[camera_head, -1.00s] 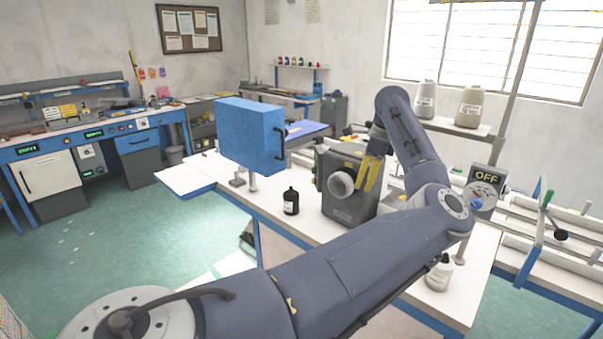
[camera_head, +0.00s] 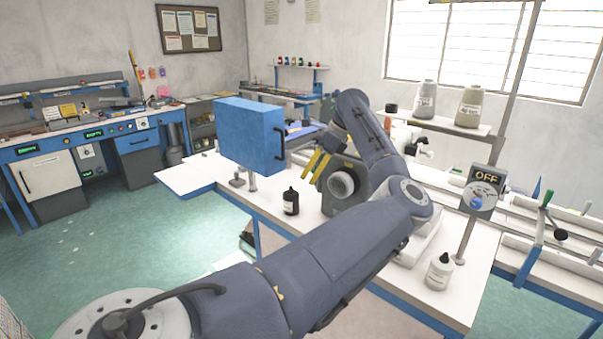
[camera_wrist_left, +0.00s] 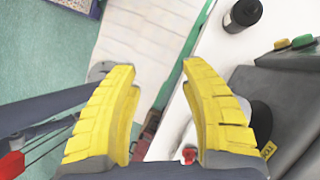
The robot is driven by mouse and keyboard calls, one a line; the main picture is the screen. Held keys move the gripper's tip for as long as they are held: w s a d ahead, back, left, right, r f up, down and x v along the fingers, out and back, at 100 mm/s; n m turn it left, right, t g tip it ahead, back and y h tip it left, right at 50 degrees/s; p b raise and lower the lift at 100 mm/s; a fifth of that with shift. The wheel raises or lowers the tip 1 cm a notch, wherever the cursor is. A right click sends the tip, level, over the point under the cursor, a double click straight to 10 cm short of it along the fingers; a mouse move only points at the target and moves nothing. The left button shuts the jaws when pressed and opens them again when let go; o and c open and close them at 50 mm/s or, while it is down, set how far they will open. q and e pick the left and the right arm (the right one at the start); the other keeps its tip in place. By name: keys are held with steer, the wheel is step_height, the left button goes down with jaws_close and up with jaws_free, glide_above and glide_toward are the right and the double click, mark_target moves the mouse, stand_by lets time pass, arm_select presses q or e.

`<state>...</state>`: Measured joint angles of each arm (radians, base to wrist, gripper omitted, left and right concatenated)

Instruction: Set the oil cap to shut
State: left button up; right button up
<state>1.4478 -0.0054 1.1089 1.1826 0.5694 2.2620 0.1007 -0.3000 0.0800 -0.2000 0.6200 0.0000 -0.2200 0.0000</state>
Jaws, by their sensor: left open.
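I cannot tell which part is the oil cap. My forearm hides part of the machine.
A blue box (camera_head: 248,135) stands on a post left of the gripper. A black bottle (camera_head: 291,202) and a white bottle (camera_head: 439,272) stand on the table (camera_head: 190,177). A panel reading OFF (camera_head: 482,191) is on a pole at right. The table's left end is mostly clear.

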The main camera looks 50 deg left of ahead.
arm_select(q)
steer(key=shift+s+a+r+g, duration=0.1)
steer(key=shift+s+a+g, duration=0.3)
steer(key=shift+s+a, duration=0.6)
steer(key=shift+c, duration=0.2)
